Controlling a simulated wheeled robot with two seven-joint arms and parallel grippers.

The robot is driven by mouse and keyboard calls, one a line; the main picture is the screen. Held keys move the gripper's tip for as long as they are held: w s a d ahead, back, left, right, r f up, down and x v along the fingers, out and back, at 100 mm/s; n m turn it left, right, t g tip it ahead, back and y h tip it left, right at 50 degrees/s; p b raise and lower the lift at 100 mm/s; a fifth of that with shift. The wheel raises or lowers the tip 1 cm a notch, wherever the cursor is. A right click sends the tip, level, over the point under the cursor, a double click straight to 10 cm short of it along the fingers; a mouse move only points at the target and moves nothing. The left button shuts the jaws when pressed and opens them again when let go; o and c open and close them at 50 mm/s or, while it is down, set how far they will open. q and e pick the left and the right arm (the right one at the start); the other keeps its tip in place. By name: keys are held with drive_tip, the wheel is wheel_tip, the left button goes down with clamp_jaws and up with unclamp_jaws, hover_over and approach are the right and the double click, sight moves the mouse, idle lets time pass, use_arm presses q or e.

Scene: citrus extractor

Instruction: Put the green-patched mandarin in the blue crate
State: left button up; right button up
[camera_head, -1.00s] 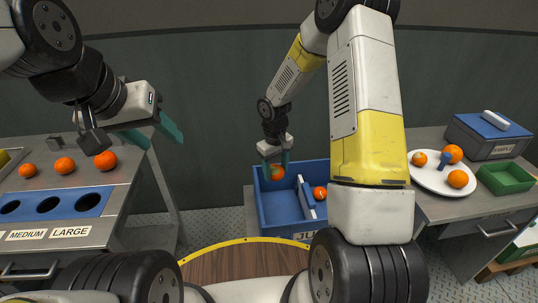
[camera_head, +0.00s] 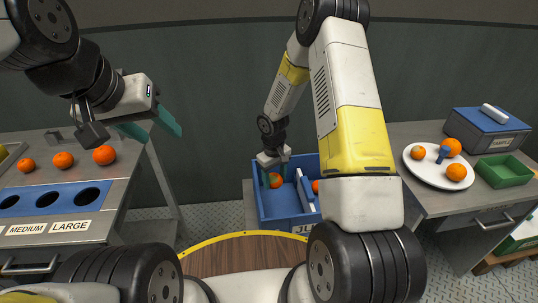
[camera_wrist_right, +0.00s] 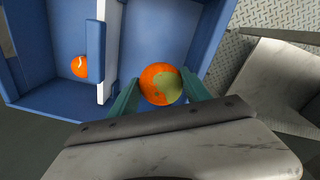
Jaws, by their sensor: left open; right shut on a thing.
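The green-patched mandarin (camera_wrist_right: 155,80) is held between the teal fingers of my right gripper (camera_wrist_right: 158,92). Its green patch shows clearly in the right wrist view. In the head view the mandarin (camera_head: 275,181) is between the fingers of my right gripper (camera_head: 275,177), within the left compartment of the blue crate (camera_head: 283,222). I cannot tell whether it touches the crate floor. The crate also shows in the wrist view (camera_wrist_right: 45,103). My left gripper (camera_head: 152,130) is open and empty, above the left counter's right edge.
A divider (camera_head: 305,191) splits the crate; another orange fruit (camera_wrist_right: 79,68) with a white mark lies beyond it. Several oranges (camera_head: 104,155) sit on the left counter. A white plate (camera_head: 430,174) with oranges, a green tray (camera_head: 505,171) and a sample box (camera_head: 488,130) stand at right.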

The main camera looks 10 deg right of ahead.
wheel_tip(320, 180, down, 11)
drive_tip(key=shift+f, duration=0.15)
idle(0.4)
idle(0.5)
drive_tip(key=o, duration=1.5)
drive_tip(key=shift+s, duration=0.1)
drive_tip(key=shift+a+r, duration=0.1)
drive_tip(key=shift+r, duration=3.8)
drive_tip(key=shift+r, duration=0.1)
